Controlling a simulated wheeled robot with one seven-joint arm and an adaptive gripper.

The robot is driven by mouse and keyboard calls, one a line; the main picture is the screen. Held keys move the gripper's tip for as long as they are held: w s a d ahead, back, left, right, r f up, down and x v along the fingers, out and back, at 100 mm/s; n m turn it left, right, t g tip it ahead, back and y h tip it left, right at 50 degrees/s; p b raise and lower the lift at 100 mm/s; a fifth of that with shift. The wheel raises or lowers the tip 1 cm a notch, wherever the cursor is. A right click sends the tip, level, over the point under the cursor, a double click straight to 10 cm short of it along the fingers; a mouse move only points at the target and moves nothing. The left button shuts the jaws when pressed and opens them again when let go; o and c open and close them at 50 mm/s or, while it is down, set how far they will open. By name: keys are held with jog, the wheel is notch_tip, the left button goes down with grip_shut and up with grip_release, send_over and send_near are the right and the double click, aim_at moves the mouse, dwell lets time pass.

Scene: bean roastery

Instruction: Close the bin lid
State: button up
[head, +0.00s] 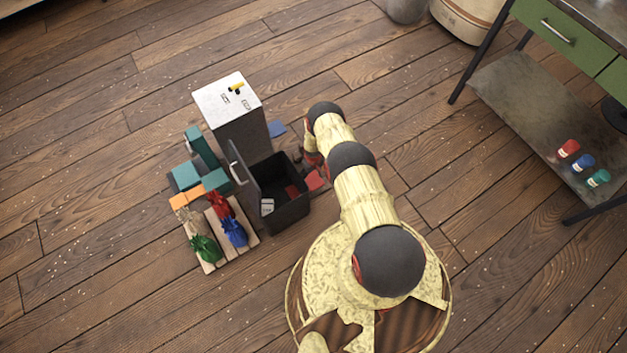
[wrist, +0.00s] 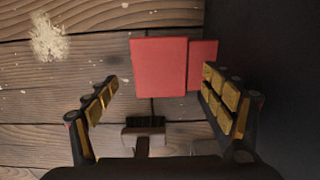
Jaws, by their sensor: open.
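The bin (head: 292,215) is a dark open-topped box on the floor, left of my arm in the head view. Its dark lid (head: 243,178) stands raised at the bin's left side, with a pale bar handle (head: 237,172). A red item and a small whitish item show inside the bin. My gripper (head: 312,158) is low beside the bin's right back side, partly hidden by my arm. In the wrist view my gripper (wrist: 160,78) is open and empty, pointing at the floor, with a dark surface close on its right. The lid is not recognizable in the wrist view.
A grey cabinet (head: 240,130) with a white top stands behind the bin. Pallets with colored sacks (head: 232,232) and teal boxes (head: 187,176) lie to the left. Red boxes (wrist: 158,67) and a brush (wrist: 143,130) lie below my gripper. A green-drawered bench (head: 545,120) stands right.

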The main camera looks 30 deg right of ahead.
aim_at(314, 180)
jog(key=shift+w+f+b, duration=0.1)
jog(key=shift+f+b, duration=0.5)
jog(key=shift+f, duration=1.25)
jog(key=shift+c, duration=0.4)
jog(key=c, duration=1.5)
jog(key=shift+c, duration=0.7)
